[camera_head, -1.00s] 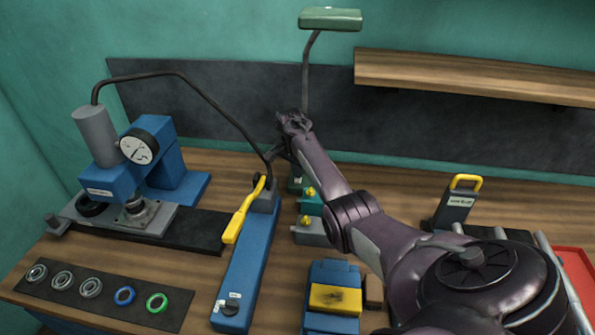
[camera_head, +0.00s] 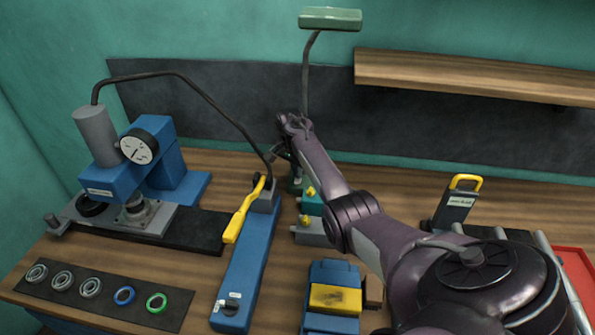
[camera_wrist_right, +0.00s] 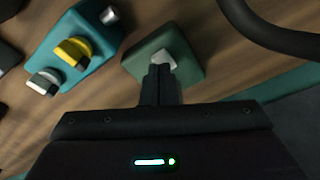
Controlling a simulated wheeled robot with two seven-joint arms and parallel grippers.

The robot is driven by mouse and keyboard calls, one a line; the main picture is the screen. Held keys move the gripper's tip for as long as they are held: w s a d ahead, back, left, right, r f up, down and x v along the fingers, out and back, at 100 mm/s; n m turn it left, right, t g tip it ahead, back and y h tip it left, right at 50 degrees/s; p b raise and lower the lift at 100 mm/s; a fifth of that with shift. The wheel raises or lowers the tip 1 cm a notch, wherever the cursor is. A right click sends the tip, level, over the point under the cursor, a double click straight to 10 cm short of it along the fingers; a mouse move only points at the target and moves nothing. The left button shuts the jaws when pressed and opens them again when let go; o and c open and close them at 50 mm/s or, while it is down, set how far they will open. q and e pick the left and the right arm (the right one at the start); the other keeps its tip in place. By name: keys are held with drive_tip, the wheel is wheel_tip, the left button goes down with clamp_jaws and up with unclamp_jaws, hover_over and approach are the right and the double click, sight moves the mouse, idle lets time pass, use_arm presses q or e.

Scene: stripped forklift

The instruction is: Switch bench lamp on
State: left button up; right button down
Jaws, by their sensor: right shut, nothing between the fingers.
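The bench lamp has a green head (camera_head: 330,19) on a thin dark stem at the back of the bench. No glow shows on the head or the wood. Its green base (camera_wrist_right: 190,52) fills the upper middle of the right wrist view, with a pale switch (camera_wrist_right: 164,60) on top. My right gripper (camera_wrist_right: 160,70) is shut and empty, its fingertips at the switch and covering part of it. I cannot tell whether they touch. In the head view my right gripper (camera_head: 288,163) hides much of the base. My left gripper is out of view.
A blue pump with a yellow lever (camera_head: 245,212) and a blue press with a gauge (camera_head: 139,147) are left. A dark hose (camera_wrist_right: 268,32) passes near. A wooden shelf (camera_head: 470,78) hangs right.

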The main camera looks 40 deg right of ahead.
sight(297, 181)
drive_tip(key=shift+f+b, duration=0.65)
drive_tip(key=shift+f, duration=0.3)
idle(0.9)
wheel_tip(297, 181, up, 7)
drive_tip(key=p, duration=0.7)
idle(0.5)
drive_tip(key=shift+f, duration=0.1)
